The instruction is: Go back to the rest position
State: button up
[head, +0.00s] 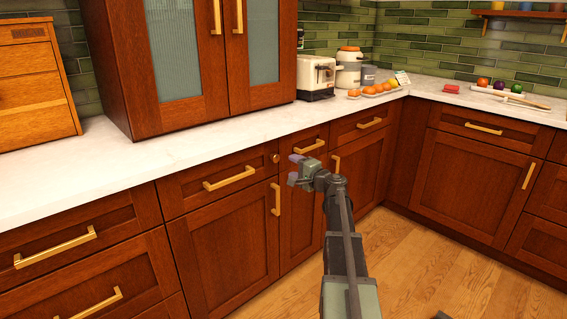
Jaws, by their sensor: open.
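My gripper (294,169) is in the middle of the head view, at the end of my arm, which reaches up from the bottom edge. Its two purple-tipped fingers are apart, with nothing visible between them. The fingers point left, in front of the wooden drawer and cabinet fronts and below the white counter edge. Whether they touch the cabinet front cannot be told from this view.
Lower cabinets with brass handles (229,178) stand close to my gripper. A tall glass-door cabinet (190,60) stands on the counter (100,160). A toaster (316,77), canisters and a fruit tray are further back.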

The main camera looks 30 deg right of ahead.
jog(key=shift+s+d, duration=0.15)
jog(key=shift+s, duration=0.7)
jog(key=s+a+f+n+g+y, duration=0.1)
jog(key=s+a+f+n+g, duration=0.5)
jog(key=a, duration=0.5)
jog(key=s+a+f+n+g+y, duration=0.1)
jog(key=s+a+f+n+g, duration=0.3)
jog(key=s+a+f+g, duration=0.45)
jog(key=s+a+f+n+g+h, duration=0.1)
jog(key=s+a+n+g+h, duration=0.3)
jog(key=a, duration=0.6)
jog(key=s+a+f+n+t+h, duration=0.1)
jog(key=s+a+f+n, duration=0.1)
jog(key=s+a, duration=0.5)
notch_tip(320, 180, up, 30)
jog(key=w+a+p, duration=0.2)
jog(key=p, duration=2.8)
jog(key=shift+r, duration=0.15)
